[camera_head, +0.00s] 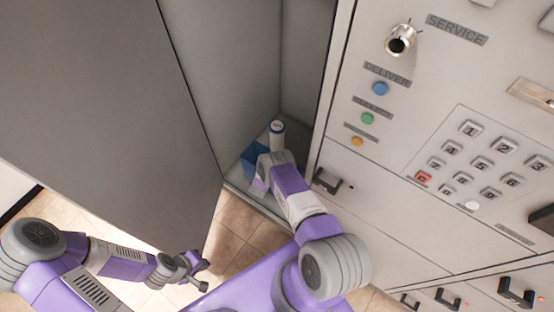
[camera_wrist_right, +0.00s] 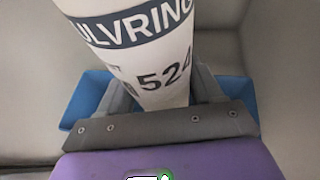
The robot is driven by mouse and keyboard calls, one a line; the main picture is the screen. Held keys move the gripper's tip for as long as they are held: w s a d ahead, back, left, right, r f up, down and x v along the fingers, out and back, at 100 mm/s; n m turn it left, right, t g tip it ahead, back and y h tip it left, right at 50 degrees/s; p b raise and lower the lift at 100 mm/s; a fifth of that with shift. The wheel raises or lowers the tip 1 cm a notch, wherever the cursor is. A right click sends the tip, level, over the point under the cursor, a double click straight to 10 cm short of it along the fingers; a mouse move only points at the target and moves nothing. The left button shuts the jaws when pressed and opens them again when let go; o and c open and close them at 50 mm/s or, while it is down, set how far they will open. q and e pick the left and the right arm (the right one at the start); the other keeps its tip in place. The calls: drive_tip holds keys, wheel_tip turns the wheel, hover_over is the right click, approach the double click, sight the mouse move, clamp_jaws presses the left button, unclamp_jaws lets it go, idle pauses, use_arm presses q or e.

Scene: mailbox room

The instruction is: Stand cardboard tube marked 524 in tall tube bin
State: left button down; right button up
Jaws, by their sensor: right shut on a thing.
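The white cardboard tube (camera_head: 277,131) has a dark band near its top and shows upright in the head view, inside the tall open compartment. In the right wrist view the tube (camera_wrist_right: 150,45) shows "524" under a dark band with lettering. My right gripper (camera_head: 268,160) is shut on the tube, a finger on either side. The blue bin (camera_head: 251,158) is on the compartment floor. In the right wrist view the bin's blue walls (camera_wrist_right: 88,97) show on both sides of the gripper. The tube's lower end is hidden. My left gripper (camera_head: 203,275) is open and empty, low over the floor.
A large grey door (camera_head: 110,80) stands open on the left. The compartment's grey walls (camera_head: 305,70) enclose the bin closely. On the right are a panel with coloured buttons (camera_head: 380,89), a keypad (camera_head: 481,162) and a black handle (camera_head: 326,181). The tiled floor (camera_head: 235,220) is clear.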

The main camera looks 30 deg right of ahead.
drive_tip(key=shift+f, duration=0.15)
drive_tip(key=o, duration=1.2)
drive_tip(key=shift+o, duration=0.2)
drive_tip(key=p+v, duration=0.5)
drive_tip(key=v, duration=0.7)
